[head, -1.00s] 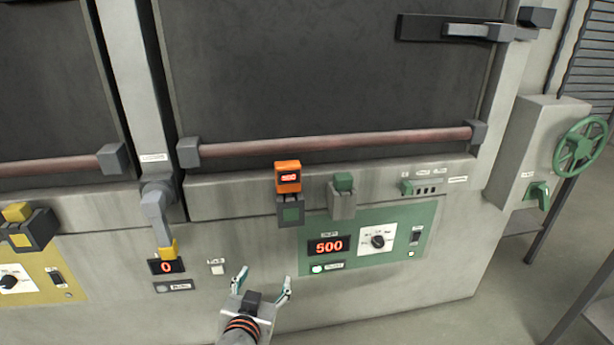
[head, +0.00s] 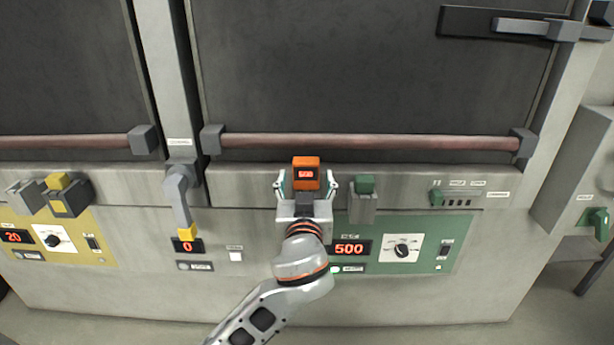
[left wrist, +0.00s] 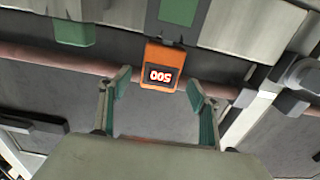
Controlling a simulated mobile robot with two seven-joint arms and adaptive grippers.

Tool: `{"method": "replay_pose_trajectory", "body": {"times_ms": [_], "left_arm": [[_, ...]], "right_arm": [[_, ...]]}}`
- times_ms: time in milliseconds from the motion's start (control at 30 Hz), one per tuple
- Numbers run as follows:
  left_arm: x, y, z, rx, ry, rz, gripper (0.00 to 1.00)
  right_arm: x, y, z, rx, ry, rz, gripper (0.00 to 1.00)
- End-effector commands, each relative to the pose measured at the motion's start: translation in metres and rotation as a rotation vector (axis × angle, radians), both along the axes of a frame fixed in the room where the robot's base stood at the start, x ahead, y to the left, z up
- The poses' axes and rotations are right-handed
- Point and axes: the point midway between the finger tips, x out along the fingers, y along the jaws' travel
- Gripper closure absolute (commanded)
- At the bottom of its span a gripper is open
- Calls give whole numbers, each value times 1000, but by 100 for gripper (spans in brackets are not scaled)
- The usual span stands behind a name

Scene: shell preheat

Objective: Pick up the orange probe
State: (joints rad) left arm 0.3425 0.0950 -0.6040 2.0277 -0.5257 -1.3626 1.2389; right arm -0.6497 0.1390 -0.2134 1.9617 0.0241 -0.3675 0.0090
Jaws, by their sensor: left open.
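The orange probe (head: 306,168) is a small block with a red lit display, set at the front of the oven ledge. My left gripper (head: 307,186) is open, with one finger on each side of the probe in the head view. The left wrist view shows the probe (left wrist: 161,70) upside down, between and slightly beyond the two open fingertips (left wrist: 157,88). I see no finger touching it. The grey holder with a green face (left wrist: 179,21) shows beside the probe in the left wrist view; my gripper hides it in the head view. My right gripper is not in view.
A green-topped holder (head: 363,195) stands close right of the probe. A reddish bar (head: 370,142) runs behind it. The green control panel (head: 440,245) reads 500. A grey lever with a yellow end (head: 179,205) hangs to the left.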

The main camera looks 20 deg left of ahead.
Motion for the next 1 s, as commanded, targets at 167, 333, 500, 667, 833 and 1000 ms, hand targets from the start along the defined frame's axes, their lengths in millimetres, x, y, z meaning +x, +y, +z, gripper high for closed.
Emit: {"method": "replay_pose_trajectory", "body": {"times_ms": [167, 333, 500, 667, 833, 1000], "left_arm": [[23, 9, 6, 6, -2, 1, 38], [42, 13, 4, 4, 0, 0, 38], [46, 15, 2, 1, 2, -1, 38], [45, 14, 2, 1, 2, -1, 45], [45, 14, 2, 1, 2, -1, 83], [45, 15, 3, 1, 1, -1, 83]], "right_arm": [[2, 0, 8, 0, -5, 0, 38], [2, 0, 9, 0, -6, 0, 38], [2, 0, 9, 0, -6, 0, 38], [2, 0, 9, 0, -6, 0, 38], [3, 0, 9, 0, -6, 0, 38], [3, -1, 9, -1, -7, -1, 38]]}}
